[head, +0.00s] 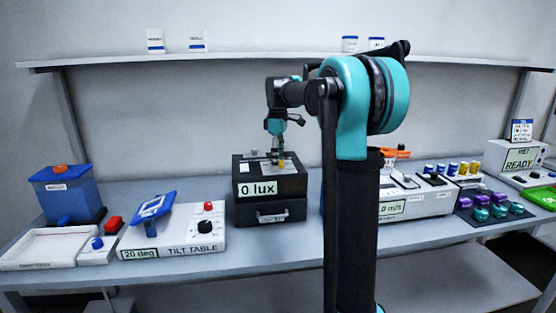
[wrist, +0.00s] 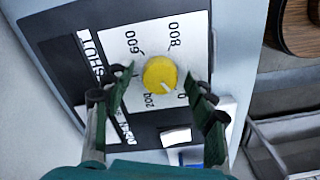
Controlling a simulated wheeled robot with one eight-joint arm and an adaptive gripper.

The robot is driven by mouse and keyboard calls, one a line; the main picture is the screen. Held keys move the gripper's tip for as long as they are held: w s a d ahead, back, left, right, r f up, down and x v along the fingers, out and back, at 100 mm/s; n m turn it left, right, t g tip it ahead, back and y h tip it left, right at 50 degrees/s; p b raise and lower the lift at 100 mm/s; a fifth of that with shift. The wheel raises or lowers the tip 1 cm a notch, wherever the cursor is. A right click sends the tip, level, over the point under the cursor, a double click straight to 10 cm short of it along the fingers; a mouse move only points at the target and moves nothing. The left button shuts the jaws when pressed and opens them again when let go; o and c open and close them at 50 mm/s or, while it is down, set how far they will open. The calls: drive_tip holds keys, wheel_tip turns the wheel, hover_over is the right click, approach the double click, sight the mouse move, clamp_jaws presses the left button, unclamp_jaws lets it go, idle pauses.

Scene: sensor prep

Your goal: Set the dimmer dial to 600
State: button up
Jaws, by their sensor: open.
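The dimmer dial (wrist: 160,73) is a round yellow knob on a white scale plate, with 0, 200, 600 and 800 legible around it. Its small pale mark points to the lower right, close to the 0. The dial sits on top of a black box, whose display (head: 257,189) reads "0 lux". My gripper (wrist: 158,78) is open, with one dark green finger on each side of the dial and a gap to it on both sides. In the head view my gripper (head: 279,150) is just above the box top.
A white switch-like part (wrist: 175,137) is beside the scale plate. A tilt table (head: 180,240) and a white tray (head: 50,247) stand to the left. An instrument with an m/s display (head: 390,208) stands to the right, partly hidden by my arm. A shelf (head: 240,57) runs behind.

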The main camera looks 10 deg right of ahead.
drive_tip(key=c, duration=1.2)
drive_tip(key=shift+o, duration=0.2)
